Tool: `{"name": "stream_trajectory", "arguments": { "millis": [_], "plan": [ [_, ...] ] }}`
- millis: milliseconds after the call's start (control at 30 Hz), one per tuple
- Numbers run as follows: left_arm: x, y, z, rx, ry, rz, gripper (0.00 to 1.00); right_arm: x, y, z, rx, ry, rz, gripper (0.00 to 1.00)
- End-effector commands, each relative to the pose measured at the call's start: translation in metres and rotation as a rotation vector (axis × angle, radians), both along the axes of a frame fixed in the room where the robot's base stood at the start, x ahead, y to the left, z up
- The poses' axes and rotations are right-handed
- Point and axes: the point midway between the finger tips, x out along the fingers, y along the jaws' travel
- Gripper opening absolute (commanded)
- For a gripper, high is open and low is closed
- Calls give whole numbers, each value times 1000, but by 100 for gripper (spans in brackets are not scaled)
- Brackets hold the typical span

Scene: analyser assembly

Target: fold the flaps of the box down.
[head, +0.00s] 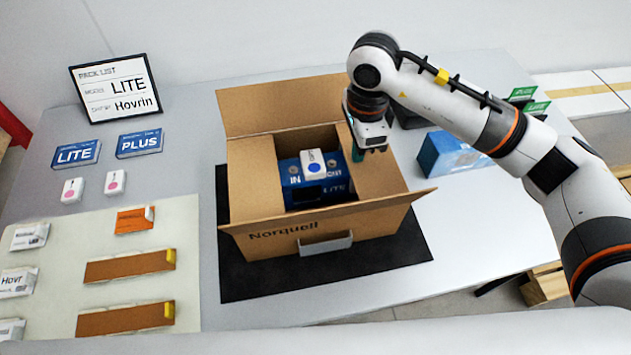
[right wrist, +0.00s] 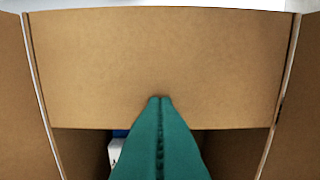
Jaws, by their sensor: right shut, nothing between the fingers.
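The open cardboard box (head: 270,241) stands on a black mat. Its back flap (head: 280,105) stands up and leans away. Its front flap (head: 330,211) sticks outward over the front wall. The left panel (head: 255,180) and right panel (head: 378,178) slope in at the sides of the opening; how far each is folded is hard to tell. A blue analyser (head: 297,196) with a white piece (head: 318,160) on top is inside. My right gripper (head: 356,153) is shut and empty at the right panel. In the right wrist view its green fingertips (right wrist: 160,98) are over a cardboard flap (right wrist: 160,60); contact is unclear.
A blue box (head: 445,155) and dark items stand right of the box, near my right arm. The black mat (head: 330,280) is clear in front.

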Motion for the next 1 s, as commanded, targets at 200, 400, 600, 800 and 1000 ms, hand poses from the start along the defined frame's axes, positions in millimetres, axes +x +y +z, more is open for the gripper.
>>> {"name": "stream_trajectory", "arguments": {
  "millis": [200,400,600,800,1000],
  "plan": [
    [0,0,0,0,0,0,0,0,0,0,0,0,0,0],
    [0,0,7,0,0,0,0,1,0,13,0,-3,0,0],
    [0,0,18,0,0,0,0,1,0,37,0,-3,-1,0],
    [0,0,28,0,0,0,0,1,0,61,0,-3,0,0],
    [0,0,34,0,0,0,0,0,0,76,0,-1,0,0]
  ]
}}
